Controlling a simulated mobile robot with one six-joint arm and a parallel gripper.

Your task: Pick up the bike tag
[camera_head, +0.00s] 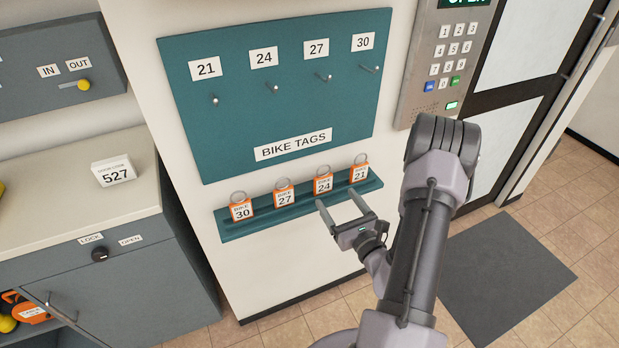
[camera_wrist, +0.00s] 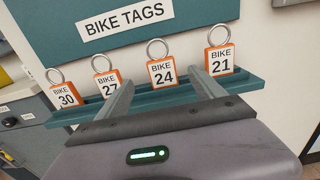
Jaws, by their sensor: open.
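Orange-and-white bike tags with metal rings stand in a row on a teal ledge (camera_head: 262,222). From left to right they are Bike 30 (camera_head: 242,211), Bike 27 (camera_head: 284,198), Bike 24 (camera_head: 323,185) and Bike 21 (camera_head: 359,173). My gripper (camera_head: 340,206) is open and empty, in front of the ledge's right half. In the wrist view, its fingers point at the ledge, with the Bike 24 tag (camera_wrist: 162,72) between them. The left finger partly overlaps the Bike 27 tag (camera_wrist: 108,84), and the right finger is near the Bike 21 tag (camera_wrist: 220,60).
Above the ledge, a teal board (camera_head: 230,120) has empty hooks labelled 21, 24, 27 and 30. A keypad (camera_head: 447,60) is at right. A cabinet (camera_head: 120,250) with a 527 card (camera_head: 114,172) stands at left. A grey mat (camera_head: 505,270) lies on the floor.

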